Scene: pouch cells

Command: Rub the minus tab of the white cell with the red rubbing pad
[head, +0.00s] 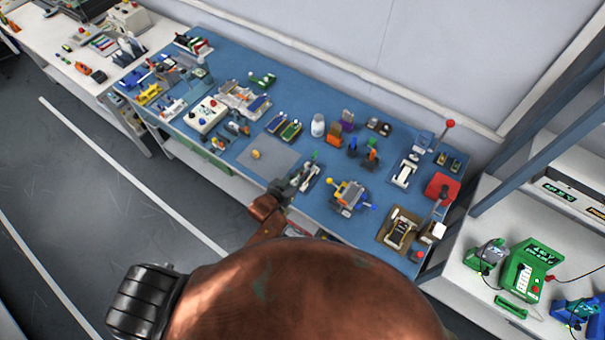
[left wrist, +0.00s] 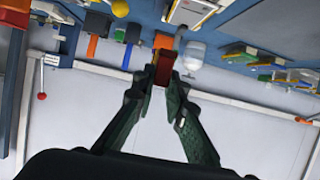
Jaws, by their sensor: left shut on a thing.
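My left gripper (head: 298,180) reaches over the front middle of the blue bench. In the left wrist view its two dark green fingers (left wrist: 165,75) are closed on a small red block, which looks like the red rubbing pad (left wrist: 164,66). In the head view the pad is too small to make out. A pale flat piece in a holder (head: 310,177) lies just right of the gripper. Another white flat piece (head: 404,173) lies farther right. I cannot tell which is the white cell, and its minus tab cannot be made out. My right gripper is not in view.
The blue bench (head: 335,207) is crowded. A grey mat (head: 272,160) lies left of the gripper. A clamp fixture with yellow and blue knobs (head: 348,195) stands to the right. A white bottle (head: 318,125) stands behind. A red-knobbed lever (head: 449,124) rises at the right end.

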